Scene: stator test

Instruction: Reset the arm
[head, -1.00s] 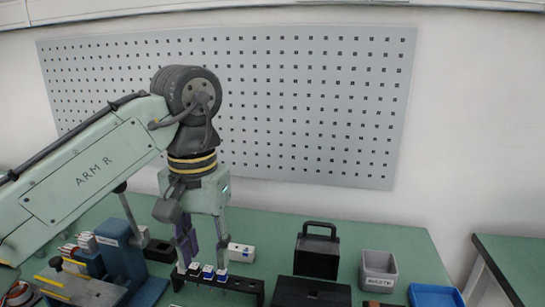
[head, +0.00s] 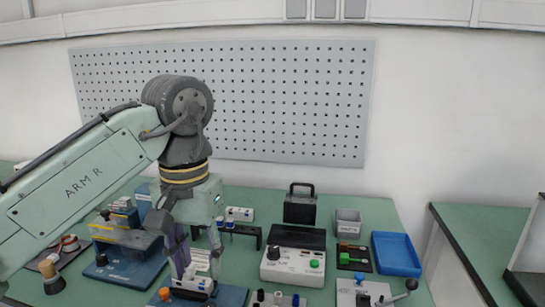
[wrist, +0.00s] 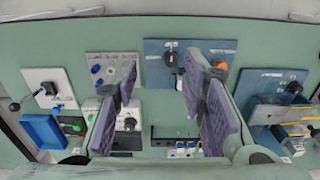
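My arm, a pale green link marked "ARM R" (head: 85,185), comes in from the left in the head view and bends down at a dark round joint (head: 180,100). My gripper (head: 199,262) points down over the bench, its purple-padded fingers apart. In the wrist view my gripper (wrist: 160,66) is open, with nothing between the pads. A blue plate with a dark knob (wrist: 172,60) shows beyond the gap between the fingertips. The fingers' height above the bench is hard to tell.
A black rack with blue-topped parts (head: 240,229) stands beside my gripper. To its right are a white control box (head: 293,266), a black case (head: 300,206), a grey bin (head: 347,224) and a blue tray (head: 396,254). A blue fixture (head: 125,265) stands left. A pegboard covers the wall behind.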

